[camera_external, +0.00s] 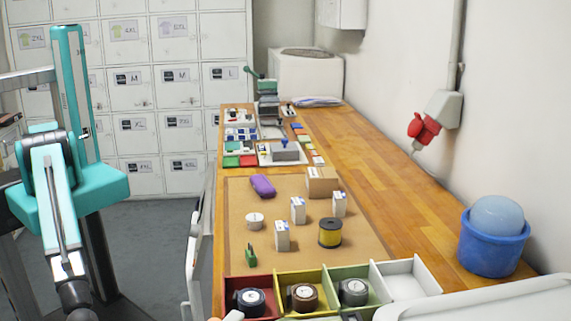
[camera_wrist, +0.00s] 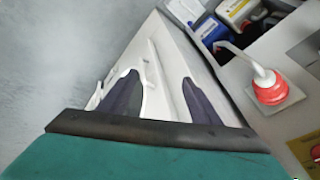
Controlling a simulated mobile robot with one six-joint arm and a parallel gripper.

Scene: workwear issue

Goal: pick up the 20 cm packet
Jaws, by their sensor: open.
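Three small upright white packets stand on the cork-coloured mat (camera_external: 240,200) on the bench: a front one (camera_external: 282,236), a middle one (camera_external: 297,211) and a right one (camera_external: 339,205). Their printing is too small to read, so I cannot tell which is the 20 cm packet. None of them is recognisable in the wrist view. My gripper (camera_wrist: 158,77) is open and empty in the wrist view, its two dark fingers apart over a pale panel and grey floor. In the external view my arm hangs left of the bench; its fingers are not clearly visible.
Around the packets are a purple case (camera_external: 262,185), a brown box (camera_external: 322,182), a yellow spool (camera_external: 330,233), a white roll (camera_external: 255,220) and a green item (camera_external: 251,256). Coloured bins (camera_external: 320,276) line the front. A blue bucket (camera_external: 492,245) stands right. The wrist view shows a red-based fixture (camera_wrist: 268,88).

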